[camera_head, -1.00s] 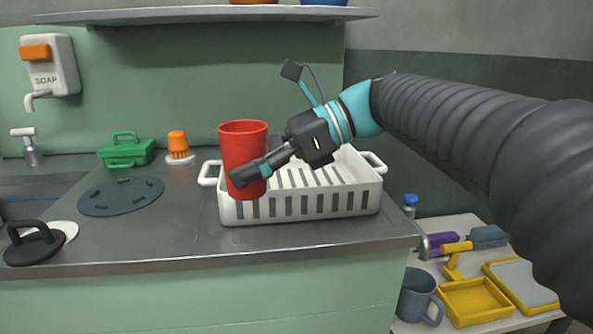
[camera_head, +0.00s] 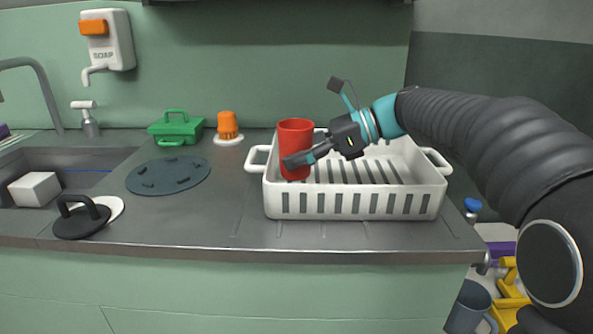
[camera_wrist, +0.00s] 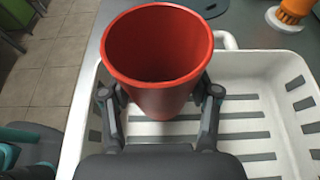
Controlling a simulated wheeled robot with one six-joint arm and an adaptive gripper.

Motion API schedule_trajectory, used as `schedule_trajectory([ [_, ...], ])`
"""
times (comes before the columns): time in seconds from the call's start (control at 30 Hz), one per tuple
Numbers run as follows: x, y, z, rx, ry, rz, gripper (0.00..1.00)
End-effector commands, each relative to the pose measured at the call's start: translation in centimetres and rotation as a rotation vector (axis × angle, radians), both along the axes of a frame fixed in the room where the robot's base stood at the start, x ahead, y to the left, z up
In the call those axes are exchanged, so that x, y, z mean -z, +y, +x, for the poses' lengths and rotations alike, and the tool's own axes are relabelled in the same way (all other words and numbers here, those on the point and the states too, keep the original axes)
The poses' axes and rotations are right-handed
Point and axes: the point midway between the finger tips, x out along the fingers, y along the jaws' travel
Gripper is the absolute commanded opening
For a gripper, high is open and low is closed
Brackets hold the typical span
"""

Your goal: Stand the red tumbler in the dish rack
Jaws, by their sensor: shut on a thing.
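The red tumbler (camera_head: 296,140) is upright, mouth up, at the left end of the white dish rack (camera_head: 350,205). Its lower part is inside the rack's outline, behind the front wall. In the wrist view the tumbler (camera_wrist: 158,60) stands between the two fingers of my gripper (camera_wrist: 160,105), over the rack's slotted floor. My gripper (camera_head: 300,160) is shut on the tumbler from the right side. Whether the tumbler's base touches the rack floor is hidden. The rack is otherwise empty where I see its floor.
Left of the rack are a dark round mat (camera_head: 168,176), a green box (camera_head: 175,129), an orange-topped brush (camera_head: 228,127) and a black-handled lid (camera_head: 82,218). A sink (camera_head: 70,165) is at the far left. A grey mug (camera_head: 470,307) is below the counter's right end.

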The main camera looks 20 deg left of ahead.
Motion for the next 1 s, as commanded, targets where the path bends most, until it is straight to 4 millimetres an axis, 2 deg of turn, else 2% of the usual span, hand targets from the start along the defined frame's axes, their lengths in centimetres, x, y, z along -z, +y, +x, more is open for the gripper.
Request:
schedule_trajectory([
  [0.17,0.8,0.1,0.4,0.0,0.0,0.0,0.14],
  [0.43,4.1,0.1,0.3,0.0,0.001,0.0,0.14],
  [0.8,4.5,0.1,0.3,0.001,0.0,0.0,0.14],
  [0.83,4.5,0.1,0.3,0.001,0.0,0.0,0.63],
  [0.9,4.5,0.1,0.3,0.001,0.0,0.0,0.81],
  [0.93,4.5,0.1,0.3,0.001,0.0,0.0,0.86],
  [1.0,4.5,0.1,0.3,0.001,0.0,0.0,0.86],
])
